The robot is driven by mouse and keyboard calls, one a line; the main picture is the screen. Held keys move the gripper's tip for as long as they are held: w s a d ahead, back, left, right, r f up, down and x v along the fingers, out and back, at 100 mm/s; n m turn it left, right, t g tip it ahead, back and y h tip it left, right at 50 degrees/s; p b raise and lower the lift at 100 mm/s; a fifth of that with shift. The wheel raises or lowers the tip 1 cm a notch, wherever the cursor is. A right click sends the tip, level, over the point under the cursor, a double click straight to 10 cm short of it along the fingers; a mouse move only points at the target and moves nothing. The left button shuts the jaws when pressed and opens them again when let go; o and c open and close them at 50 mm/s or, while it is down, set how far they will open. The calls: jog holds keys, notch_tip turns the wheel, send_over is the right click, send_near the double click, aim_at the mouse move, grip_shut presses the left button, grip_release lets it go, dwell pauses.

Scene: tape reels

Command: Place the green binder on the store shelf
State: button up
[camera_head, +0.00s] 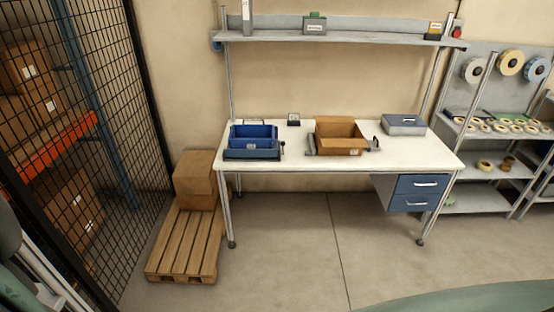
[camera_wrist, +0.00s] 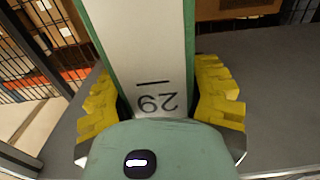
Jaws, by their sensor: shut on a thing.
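The green binder (camera_wrist: 143,50) shows in the wrist view, with green edges and a pale spine label reading "29" upside down. My gripper (camera_wrist: 158,92) has its yellow ribbed fingers on either side of the binder and is shut on it. The binder's far end runs out of the top of the wrist view. Neither the binder nor the gripper shows in the head view. A grey rack of shelves (camera_head: 478,203) stands at the right of the head view, carrying tape reels; I cannot tell if it is the store shelf.
A white worktable (camera_head: 300,163) holds a blue bin (camera_head: 254,138), an open cardboard box (camera_head: 340,135) and a grey-blue case (camera_head: 404,125). A shelf (camera_head: 380,38) runs above it. A pallet (camera_head: 186,243) and mesh fence (camera_head: 105,95) stand left. Floor before the table is clear.

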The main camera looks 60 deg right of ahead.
jog(key=shift+f, duration=0.2)
jog(key=shift+f, duration=0.15)
jog(key=o, duration=1.3)
jog(key=shift+o, duration=0.2)
jog(key=shift+r, duration=0.2)
